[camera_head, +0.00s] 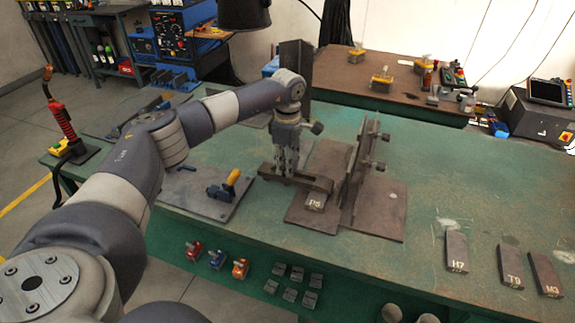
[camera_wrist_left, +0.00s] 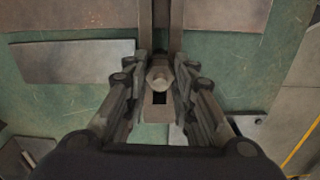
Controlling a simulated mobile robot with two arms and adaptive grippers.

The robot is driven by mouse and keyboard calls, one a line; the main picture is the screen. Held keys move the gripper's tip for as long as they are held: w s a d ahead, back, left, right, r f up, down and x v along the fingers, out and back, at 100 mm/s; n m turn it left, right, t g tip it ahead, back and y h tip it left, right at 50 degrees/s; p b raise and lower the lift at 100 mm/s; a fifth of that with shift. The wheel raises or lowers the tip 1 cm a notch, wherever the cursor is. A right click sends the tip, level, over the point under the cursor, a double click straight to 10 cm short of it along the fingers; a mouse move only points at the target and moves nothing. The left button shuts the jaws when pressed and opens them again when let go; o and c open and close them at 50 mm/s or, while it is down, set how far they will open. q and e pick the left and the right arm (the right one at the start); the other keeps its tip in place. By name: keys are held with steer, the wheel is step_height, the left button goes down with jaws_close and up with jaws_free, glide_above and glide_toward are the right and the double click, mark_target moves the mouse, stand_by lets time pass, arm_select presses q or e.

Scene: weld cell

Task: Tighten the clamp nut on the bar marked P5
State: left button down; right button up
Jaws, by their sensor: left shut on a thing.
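The bar marked P5 (camera_head: 314,203) is a small dark metal piece with a white label, lying on a brown plate on the green table. A dark slotted clamp arm (camera_head: 318,183) reaches over it from the left. My left gripper (camera_head: 286,168) points down over the left part of this arm. In the left wrist view the clamp nut (camera_wrist_left: 158,76), a pale hexagonal piece, sits between the two fingers of my left gripper (camera_wrist_left: 160,84), which is shut on it. The slotted arm (camera_wrist_left: 157,107) also shows there. In the head view the fingers hide the nut. My right gripper is out of view.
Upright dark plates (camera_head: 356,170) stand just right of the clamp. A yellow-handled tool (camera_head: 226,185) lies on a plate to the left. Blocks marked H7 (camera_head: 456,251), T9 (camera_head: 511,267) and M3 (camera_head: 545,275) lie at right. The green table (camera_head: 425,160) is clear between.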

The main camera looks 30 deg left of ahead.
arm_select(q)
steer(key=m+b, duration=0.1)
steer(key=m, duration=0.4)
steer(key=shift+w+m, duration=0.1)
steer(key=shift+m, duration=0.3)
steer(key=m, duration=0.4)
steer(key=shift+r+m+b, duration=0.1)
steer(key=shift+m+b, duration=0.2)
steer(key=shift+m, duration=0.1)
steer(key=c, duration=1.3)
jaws_free()
steer(key=shift+m, duration=0.3)
step_height(320, 180, up, 12)
